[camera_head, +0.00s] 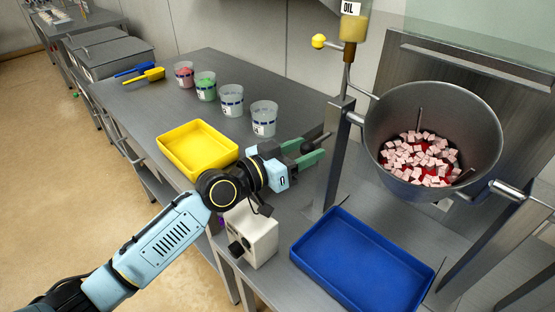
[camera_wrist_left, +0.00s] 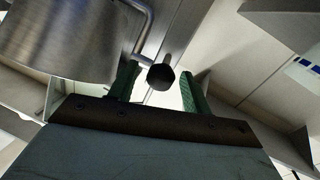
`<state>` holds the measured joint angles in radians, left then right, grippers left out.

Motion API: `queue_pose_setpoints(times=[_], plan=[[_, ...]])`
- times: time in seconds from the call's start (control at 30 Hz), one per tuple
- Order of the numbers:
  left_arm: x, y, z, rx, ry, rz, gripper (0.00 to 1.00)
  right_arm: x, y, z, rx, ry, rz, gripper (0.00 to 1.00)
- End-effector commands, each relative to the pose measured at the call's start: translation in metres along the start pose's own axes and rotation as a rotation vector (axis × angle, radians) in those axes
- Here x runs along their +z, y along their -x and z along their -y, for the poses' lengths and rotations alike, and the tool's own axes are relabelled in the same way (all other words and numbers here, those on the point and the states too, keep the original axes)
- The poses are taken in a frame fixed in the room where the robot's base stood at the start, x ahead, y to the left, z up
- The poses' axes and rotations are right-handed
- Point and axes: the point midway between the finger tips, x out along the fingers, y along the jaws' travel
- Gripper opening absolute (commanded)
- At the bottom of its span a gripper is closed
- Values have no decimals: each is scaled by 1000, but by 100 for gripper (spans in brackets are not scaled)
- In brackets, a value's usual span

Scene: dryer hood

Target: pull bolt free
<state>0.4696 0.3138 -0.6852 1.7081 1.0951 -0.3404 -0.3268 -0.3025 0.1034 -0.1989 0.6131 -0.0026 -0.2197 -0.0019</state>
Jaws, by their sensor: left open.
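The bolt (camera_head: 308,147) shows as a dark round knob on a short rod that runs toward the metal post beside the kettle. In the left wrist view its black knob (camera_wrist_left: 161,76) sits between my green fingertips. My left gripper (camera_head: 304,152) is open, with a finger on either side of the knob. In the left wrist view a gap shows between the knob and the right finger; contact with the left finger is unclear. The metal kettle (camera_head: 430,105) holds pale cubes over something red. My right gripper is not in view.
A blue tray (camera_head: 302,252) lies below the kettle. A yellow tray (camera_head: 166,153) and a white box (camera_head: 262,240) are near my left arm. Several cups, including a clear one (camera_head: 263,119), stand behind. An oil bottle (camera_head: 354,25) is above the post.

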Motion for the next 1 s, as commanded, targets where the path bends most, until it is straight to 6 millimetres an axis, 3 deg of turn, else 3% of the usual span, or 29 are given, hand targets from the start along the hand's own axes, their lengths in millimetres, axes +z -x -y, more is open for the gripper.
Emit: queue_pose_setpoints(times=[0.3,0.5,0.7,1.0], plan=[[3,68,1,-2,-2,6,49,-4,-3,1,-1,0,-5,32],[2,103,1,-2,-2,5,49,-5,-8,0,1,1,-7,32],[1,120,1,-2,-1,3,49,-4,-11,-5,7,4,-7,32],[0,124,0,-1,1,2,49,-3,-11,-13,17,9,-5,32]])
